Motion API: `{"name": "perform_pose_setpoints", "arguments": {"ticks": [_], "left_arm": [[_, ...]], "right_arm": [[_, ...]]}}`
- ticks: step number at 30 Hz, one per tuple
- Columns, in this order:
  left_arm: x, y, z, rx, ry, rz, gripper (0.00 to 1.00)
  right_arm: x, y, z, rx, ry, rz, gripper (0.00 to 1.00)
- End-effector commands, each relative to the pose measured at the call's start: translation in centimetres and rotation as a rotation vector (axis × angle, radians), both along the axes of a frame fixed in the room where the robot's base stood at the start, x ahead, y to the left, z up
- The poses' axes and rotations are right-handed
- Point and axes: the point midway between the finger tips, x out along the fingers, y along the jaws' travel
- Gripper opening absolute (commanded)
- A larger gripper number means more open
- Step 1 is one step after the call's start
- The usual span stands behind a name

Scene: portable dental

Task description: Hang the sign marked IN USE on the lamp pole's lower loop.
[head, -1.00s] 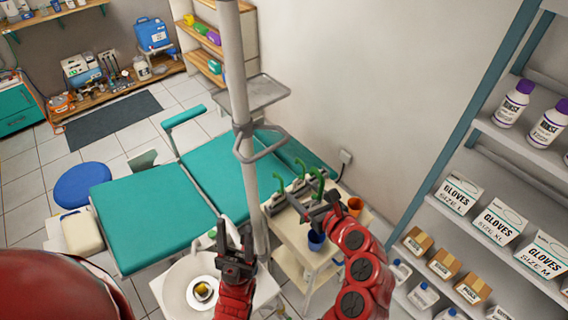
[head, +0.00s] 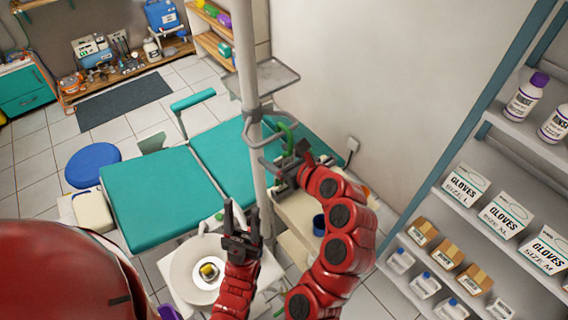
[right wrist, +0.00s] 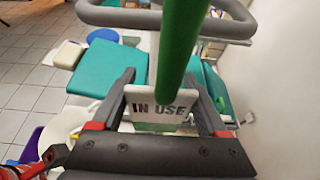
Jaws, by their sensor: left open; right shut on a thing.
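The IN USE sign (right wrist: 158,106) is a white plate with a thick green hook (right wrist: 181,50). My right gripper (head: 278,172) is shut on it just right of the lamp pole (head: 249,88); the gripper also shows in the right wrist view (right wrist: 165,103). The pole's grey loop (head: 246,134) is close to the green hook in the head view. In the right wrist view the hook crosses in front of the loop (right wrist: 118,15); its top is out of frame, and I cannot tell whether they touch. My left gripper (head: 241,222) is open and empty, over the basin side.
A grey tray (head: 284,76) is fixed to the pole above the loop. A teal dental chair (head: 150,190) lies behind the pole. A cream cart (head: 297,213) stands below my right arm, and a white basin (head: 185,272) below my left gripper. Shelves with boxes are right.

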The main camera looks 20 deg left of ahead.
Motion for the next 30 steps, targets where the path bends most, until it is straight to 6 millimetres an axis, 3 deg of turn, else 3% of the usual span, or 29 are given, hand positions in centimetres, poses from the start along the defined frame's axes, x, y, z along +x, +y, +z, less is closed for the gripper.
{"name": "perform_pose_setpoints", "arguments": {"ticks": [10,18,30], "left_arm": [[0.0,0.0,-1.7,0.0,0.0,0.0,0.5],[0.0,0.0,-2.2,0.0,0.0,0.0,0.5],[0.0,0.0,-2.3,0.0,0.0,0.0,0.5]], "right_arm": [[1.9,2.3,-0.3,0.0,-0.001,-0.002,0.22],[1.8,2.3,-2.3,-0.001,0.002,0.001,0.22],[1.8,2.3,-2.8,-0.001,-0.001,-0.001,0.22]]}}
